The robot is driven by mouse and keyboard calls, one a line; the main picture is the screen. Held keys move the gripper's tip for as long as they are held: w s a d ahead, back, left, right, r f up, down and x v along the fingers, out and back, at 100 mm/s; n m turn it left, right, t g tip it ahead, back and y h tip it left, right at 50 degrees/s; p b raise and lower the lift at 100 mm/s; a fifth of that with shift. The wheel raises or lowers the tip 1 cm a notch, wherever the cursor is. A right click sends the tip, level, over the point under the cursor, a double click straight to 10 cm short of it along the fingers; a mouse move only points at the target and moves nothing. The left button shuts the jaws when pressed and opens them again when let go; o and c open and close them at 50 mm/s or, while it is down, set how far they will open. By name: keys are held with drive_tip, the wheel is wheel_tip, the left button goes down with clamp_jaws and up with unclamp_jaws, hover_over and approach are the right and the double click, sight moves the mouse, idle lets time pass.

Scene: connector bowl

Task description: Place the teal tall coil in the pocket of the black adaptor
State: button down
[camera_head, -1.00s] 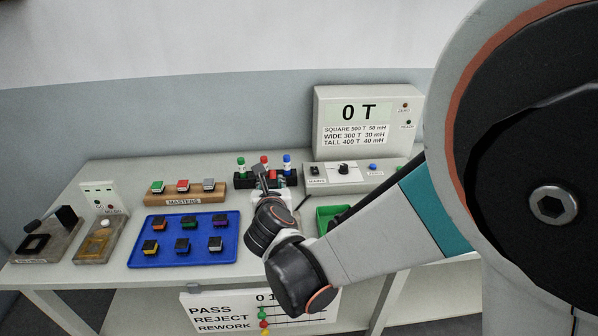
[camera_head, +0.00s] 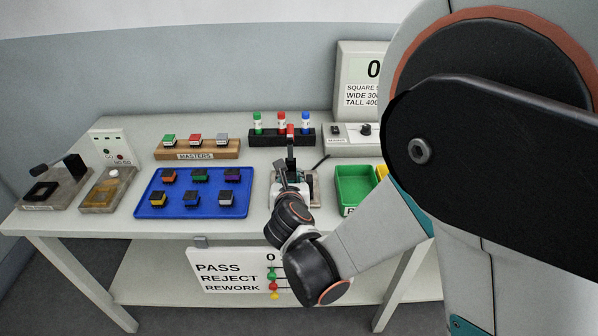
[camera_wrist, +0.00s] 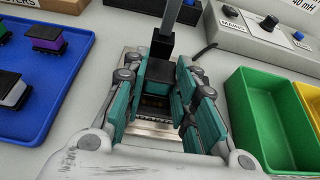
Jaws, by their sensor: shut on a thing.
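In the wrist view, my gripper (camera_wrist: 160,76) is shut on a small block with a dark top, the teal tall coil (camera_wrist: 158,70); the teal-and-grey fingers cover most of its sides. Below it, between the fingers, a dark part, seemingly the black adaptor (camera_wrist: 154,101), sits over a metal plate. Its pocket is largely hidden, and I cannot tell whether the coil touches it or is inside. In the head view, my gripper (camera_head: 288,187) is over a grey fixture (camera_head: 314,188) at the bench front; the coil cannot be made out there.
A blue tray (camera_head: 149,211) with several coils lies left, a green bin (camera_head: 356,184) right. Behind are the masters block (camera_head: 221,152) and a marker rack (camera_head: 262,138).

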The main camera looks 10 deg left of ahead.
drive_tip(key=shift+f, duration=0.5)
drive_tip(key=shift+r, duration=0.15)
drive_tip(key=c, duration=1.6)
unclamp_jaws()
drive_tip(key=p+v, duration=0.3)
drive_tip(key=v, duration=0.9)
